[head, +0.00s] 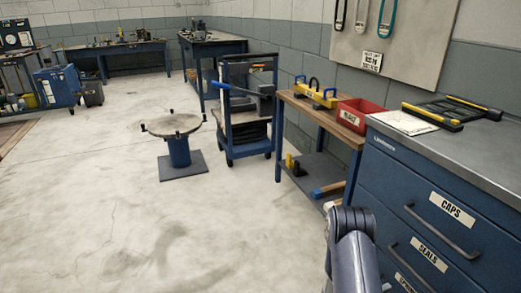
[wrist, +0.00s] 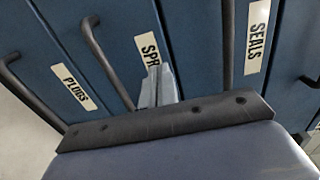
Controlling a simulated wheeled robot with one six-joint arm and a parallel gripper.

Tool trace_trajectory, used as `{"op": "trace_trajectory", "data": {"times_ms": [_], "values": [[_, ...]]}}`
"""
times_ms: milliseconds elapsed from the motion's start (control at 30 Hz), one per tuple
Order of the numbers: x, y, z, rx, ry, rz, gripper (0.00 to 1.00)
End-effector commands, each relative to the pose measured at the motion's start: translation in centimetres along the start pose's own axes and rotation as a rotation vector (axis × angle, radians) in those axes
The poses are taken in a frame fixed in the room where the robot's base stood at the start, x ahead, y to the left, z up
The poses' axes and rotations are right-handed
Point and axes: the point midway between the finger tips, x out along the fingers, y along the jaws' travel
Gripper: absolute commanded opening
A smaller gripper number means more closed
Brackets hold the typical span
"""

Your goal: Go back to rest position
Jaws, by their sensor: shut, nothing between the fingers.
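My gripper (wrist: 158,88) shows in the wrist view as grey fingers, shut and empty, in front of the blue drawer fronts. The fingers cover part of a label that starts "SPR". They look apart from the handles, but the exact gap is hard to tell. In the head view a grey-blue link of my arm stands at the bottom, in front of the blue drawer cabinet (head: 400,190); the fingers are hidden there.
The cabinet's bar handles (head: 440,232) stick out close to my arm. A wooden-topped bench (head: 345,117) with a red bin (head: 360,116) stands beyond it. A trolley (head: 245,135) and a round-topped stand (head: 179,150) are farther back. The floor (head: 150,235) at left is clear.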

Motion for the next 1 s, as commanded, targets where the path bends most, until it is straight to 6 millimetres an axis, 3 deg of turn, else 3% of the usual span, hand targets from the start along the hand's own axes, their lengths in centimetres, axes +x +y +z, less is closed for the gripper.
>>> {"op": "trace_trajectory", "data": {"times_ms": [200,400,1000], "values": [[3.7,0.0,-0.3,0.002,0.003,-0.002,0.0],[5.2,-0.1,-0.5,0.004,-0.002,-0.002,0.0],[5.7,0.2,-0.5,0.014,-0.003,0.005,0.0]]}}
